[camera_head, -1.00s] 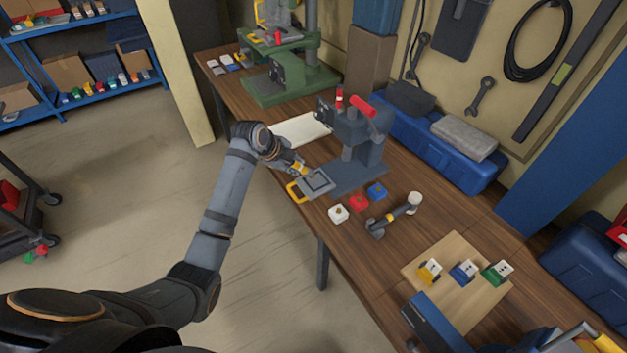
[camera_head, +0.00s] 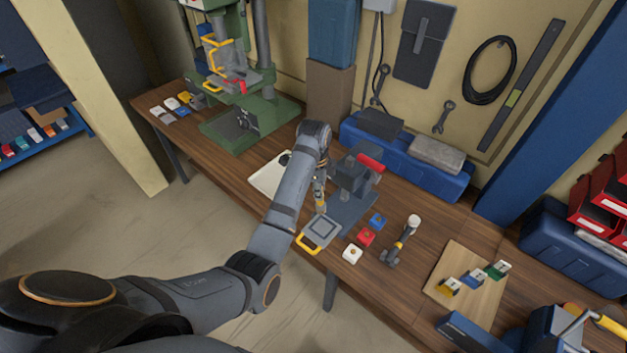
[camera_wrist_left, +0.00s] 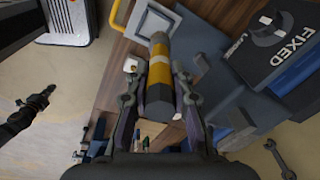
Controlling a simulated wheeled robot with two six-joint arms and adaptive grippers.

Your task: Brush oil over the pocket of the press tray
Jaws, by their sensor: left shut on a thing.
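The press tray (camera_head: 309,241) is a grey plate with a square pocket (camera_head: 323,228) and a yellow handle, at the front of the dark grey press (camera_head: 352,200). My left gripper (camera_head: 320,186) is above and behind the pocket. It is shut on the brush (camera_head: 319,204), which points down toward the tray; I cannot tell whether its tip touches. In the left wrist view the gripper's fingers hold the grey brush handle with a yellow band (camera_wrist_left: 160,72), and the tray (camera_wrist_left: 142,28) shows beyond it. The bristles are hidden there. My right gripper is not in view.
A white tray (camera_head: 264,184) lies behind my left forearm, with a dark item on it. White (camera_head: 352,254), red (camera_head: 366,236) and blue (camera_head: 377,220) blocks stand right of the press tray. A yellow-banded tool (camera_head: 398,248) is beside them. A green press (camera_head: 245,125) stands at the back left.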

